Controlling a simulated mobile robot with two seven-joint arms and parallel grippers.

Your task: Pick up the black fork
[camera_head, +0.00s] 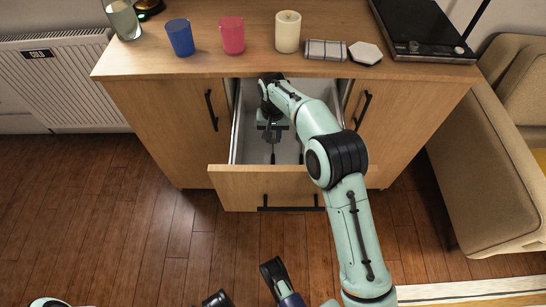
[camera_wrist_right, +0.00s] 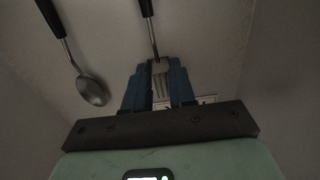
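The black fork (camera_wrist_right: 152,30) lies in the open drawer with its handle towards the top of the right wrist view. Its metal tines lie between the two blue fingers of my right gripper (camera_wrist_right: 158,75), which look apart with a narrow gap around the fork head. Contact cannot be made out. In the head view my right gripper (camera_head: 272,124) is down inside the drawer, and the dark fork handle (camera_head: 272,155) shows in front of it. Dark finger-like parts (camera_head: 275,272) at the bottom may be my left gripper; their state is unclear.
A spoon (camera_wrist_right: 92,90) with a black handle lies beside the fork. The drawer's wooden front (camera_head: 235,188) and side walls surround my right gripper. On the counter stand a blue cup (camera_head: 180,38), a pink cup (camera_head: 232,36) and a candle (camera_head: 288,32). A sofa (camera_head: 480,165) is at right.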

